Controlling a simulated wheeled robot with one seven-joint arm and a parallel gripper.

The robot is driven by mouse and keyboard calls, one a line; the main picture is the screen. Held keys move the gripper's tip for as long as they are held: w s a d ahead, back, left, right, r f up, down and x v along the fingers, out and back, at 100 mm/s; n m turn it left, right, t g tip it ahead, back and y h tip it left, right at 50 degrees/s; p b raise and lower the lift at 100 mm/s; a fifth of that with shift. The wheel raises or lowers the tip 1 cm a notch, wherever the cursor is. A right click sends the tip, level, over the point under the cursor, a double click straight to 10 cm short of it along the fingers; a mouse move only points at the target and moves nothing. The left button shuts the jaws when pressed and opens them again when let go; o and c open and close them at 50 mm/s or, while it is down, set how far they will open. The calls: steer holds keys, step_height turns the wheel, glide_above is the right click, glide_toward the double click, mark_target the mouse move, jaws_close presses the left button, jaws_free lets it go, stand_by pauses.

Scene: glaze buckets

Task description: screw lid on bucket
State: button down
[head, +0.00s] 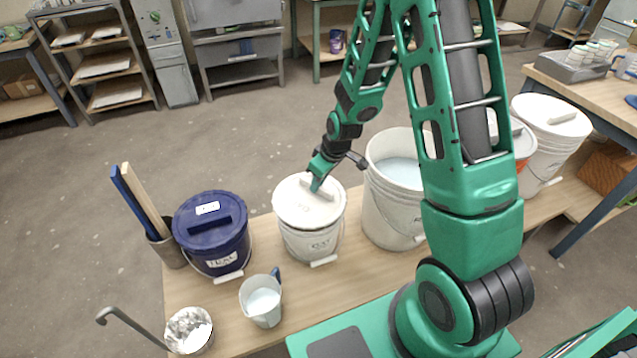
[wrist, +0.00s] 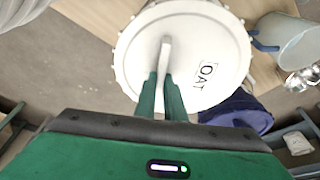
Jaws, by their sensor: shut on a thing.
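A white lid (head: 293,213) with a raised grip bar on top sits on a white bucket (head: 308,245) in the middle of the bench. In the wrist view the round lid (wrist: 215,40) has a notched rim and the letters "OAT". My gripper (head: 316,184) comes from above and is shut on the lid's grip bar. The two green fingers (wrist: 163,80) press on either side of the bar in the wrist view. The lid looks level over the bucket mouth. How tightly the threads engage cannot be seen.
A blue-lidded bucket (head: 212,240) stands to the left, by a holder with sticks (head: 168,250). An open bucket (head: 398,205) stands close on the right. A pitcher (head: 263,305) and a small pail (head: 188,332) are at the front. Another lidded bucket (head: 545,140) stands farther right.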

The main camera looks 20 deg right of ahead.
steer(key=shift+f, duration=0.85)
stand_by(1.4)
steer(key=c, duration=1.3)
jaws_free()
steer(key=shift+r, duration=0.1)
steer(key=shift+r, duration=3.4)
